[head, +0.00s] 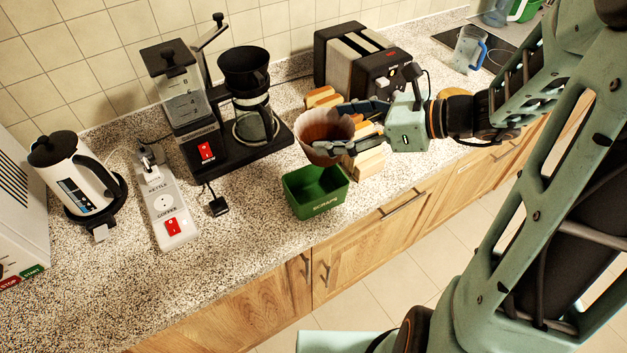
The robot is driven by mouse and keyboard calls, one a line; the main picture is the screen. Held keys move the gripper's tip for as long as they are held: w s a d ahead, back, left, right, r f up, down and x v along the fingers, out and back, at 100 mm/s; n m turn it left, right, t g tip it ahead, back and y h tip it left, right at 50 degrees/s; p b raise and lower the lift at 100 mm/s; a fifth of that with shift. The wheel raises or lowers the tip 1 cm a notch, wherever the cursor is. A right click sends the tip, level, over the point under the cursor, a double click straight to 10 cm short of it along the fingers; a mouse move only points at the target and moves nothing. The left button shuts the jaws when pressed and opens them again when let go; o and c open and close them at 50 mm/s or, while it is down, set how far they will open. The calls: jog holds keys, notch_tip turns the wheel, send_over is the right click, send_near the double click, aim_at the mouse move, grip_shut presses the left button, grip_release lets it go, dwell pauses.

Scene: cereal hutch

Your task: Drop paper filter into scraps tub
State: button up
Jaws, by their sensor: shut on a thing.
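The paper filter (325,128) is a brownish cone, pale at the rim and dark inside. My gripper (338,128) is shut on it, with fingers at its right side. The filter is held upright, above and just behind the green scraps tub (303,204), which stands near the counter's front edge. The filter's lower tip appears close to the tub's back rim; I cannot tell the exact height between them. The visible inside of the tub looks empty, though part of its floor is hidden by its front wall.
Bread slices (368,160) lie beside and behind the filter, under my gripper. A coffee maker (245,110) stands behind left and a toaster (362,62) behind. A power strip (167,205), a loose plug (217,204) and a kettle (75,175) are left. The front-left counter is clear.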

jog(key=shift+f+b, duration=2.55)
jog(key=shift+f, duration=0.45)
jog(key=o, duration=0.9)
jog(key=shift+o, duration=0.2)
jog(key=v, duration=1.2)
